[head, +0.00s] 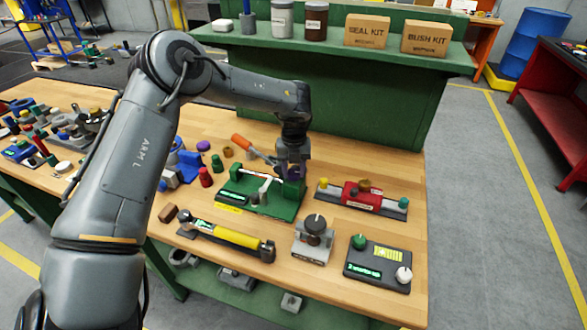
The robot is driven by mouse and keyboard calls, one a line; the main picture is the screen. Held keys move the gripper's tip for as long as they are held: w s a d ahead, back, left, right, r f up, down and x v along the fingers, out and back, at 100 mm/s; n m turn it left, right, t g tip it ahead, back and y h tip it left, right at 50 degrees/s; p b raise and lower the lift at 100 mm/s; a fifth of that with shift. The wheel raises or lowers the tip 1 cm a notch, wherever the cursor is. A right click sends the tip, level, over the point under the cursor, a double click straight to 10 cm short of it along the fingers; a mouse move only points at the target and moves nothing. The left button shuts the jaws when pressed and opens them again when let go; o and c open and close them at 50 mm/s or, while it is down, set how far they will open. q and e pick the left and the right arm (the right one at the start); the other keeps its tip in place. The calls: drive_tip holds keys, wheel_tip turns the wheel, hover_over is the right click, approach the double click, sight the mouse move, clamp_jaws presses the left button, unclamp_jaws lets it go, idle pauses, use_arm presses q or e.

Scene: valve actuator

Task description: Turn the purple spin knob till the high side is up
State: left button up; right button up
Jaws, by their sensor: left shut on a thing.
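The purple spin knob (295,173) shows at the right rear of a green valve actuator fixture (255,205) on the wooden bench. My left arm reaches in from the left and bends down over the fixture. My left gripper (291,172) points down at the knob and is shut on it. The gripper and wrist cover much of the knob, so I cannot tell which side of it is high. An orange-handled lever (243,142) slants at the back of the fixture. My right gripper does not show.
A red device (362,196) sits right of the fixture. In front are a yellow cylinder device (238,237), a grey block with a dark knob (314,240) and a black control box (378,266). Loose parts crowd the left. A green shelf (340,42) with jars and boxes stands behind.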

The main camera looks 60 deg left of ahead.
sight(294, 171)
use_arm(q)
drive_tip(key=shift+m, duration=0.8)
drive_tip(key=o, duration=1.1)
drive_tip(key=shift+c, duration=0.2)
wheel_tip(294, 171, up, 11)
drive_tip(key=p, duration=0.1)
drive_tip(key=shift+p, duration=0.3)
